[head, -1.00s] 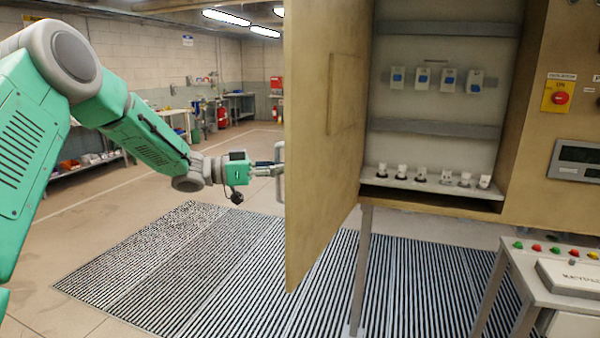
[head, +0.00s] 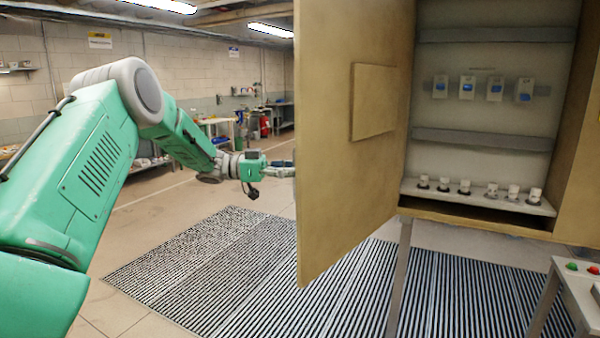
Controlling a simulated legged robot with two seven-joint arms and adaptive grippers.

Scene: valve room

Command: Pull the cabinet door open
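The tan cabinet door (head: 350,200) stands swung open, its inner face with a raised rectangular panel turned toward me. The cabinet interior (head: 490,110) is exposed, with several white switches with blue parts on the back wall and a row of small white and black parts on the lower ledge. My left gripper (head: 281,164) reaches to the door's free edge from the left. Its fingertips are at or behind that edge, so the handle and any grip on it are hidden. My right gripper is not in view.
A black-and-white striped mat (head: 290,270) covers the floor under the door. A small table with coloured buttons (head: 577,290) stands at the lower right. Workbenches and a red extinguisher (head: 265,126) are far back. The floor left of the door is clear.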

